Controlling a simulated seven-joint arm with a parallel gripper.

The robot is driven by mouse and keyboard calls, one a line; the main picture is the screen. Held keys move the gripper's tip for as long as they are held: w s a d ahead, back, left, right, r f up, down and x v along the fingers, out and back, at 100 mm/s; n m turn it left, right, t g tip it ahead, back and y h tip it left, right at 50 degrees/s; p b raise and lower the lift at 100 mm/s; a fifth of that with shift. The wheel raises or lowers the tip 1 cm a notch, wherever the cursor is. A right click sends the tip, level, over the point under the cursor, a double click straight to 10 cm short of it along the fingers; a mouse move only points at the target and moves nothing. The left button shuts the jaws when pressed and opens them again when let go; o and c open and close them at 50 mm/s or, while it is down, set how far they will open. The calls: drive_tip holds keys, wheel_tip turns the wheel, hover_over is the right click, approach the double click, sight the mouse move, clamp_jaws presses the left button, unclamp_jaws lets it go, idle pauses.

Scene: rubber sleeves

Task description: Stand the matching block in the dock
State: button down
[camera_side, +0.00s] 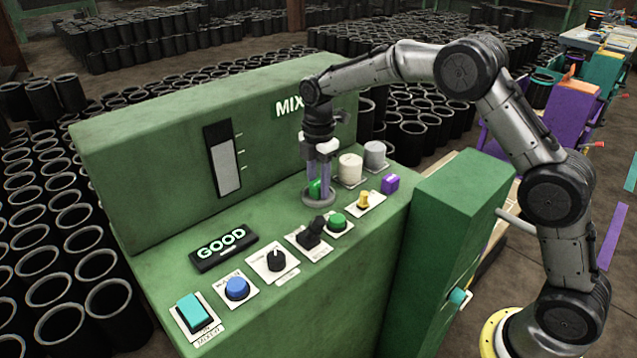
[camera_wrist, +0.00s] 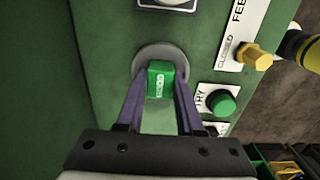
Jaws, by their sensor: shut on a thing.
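A green block (camera_wrist: 159,80) with small white lettering is between the purple-grey fingers of my gripper (camera_wrist: 160,95) in the wrist view. The block (camera_side: 314,189) also shows in the side view, partly hidden by the fingers. My gripper (camera_side: 318,178) points down and is shut on the block. A round grey dock (camera_side: 319,202) lies on the green console directly around or under the block. The dock's rim (camera_wrist: 143,60) shows behind the block in the wrist view. The block looks roughly upright. I cannot tell whether its lower end touches the dock's floor.
A yellow knob (camera_side: 364,201), green button (camera_side: 337,221) and black switch (camera_side: 311,234) are close by. A display (camera_side: 222,248) reads GOOD.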

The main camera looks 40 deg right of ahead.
drive_tip(key=shift+f, duration=0.15)
drive_tip(key=c, duration=0.8)
unclamp_jaws()
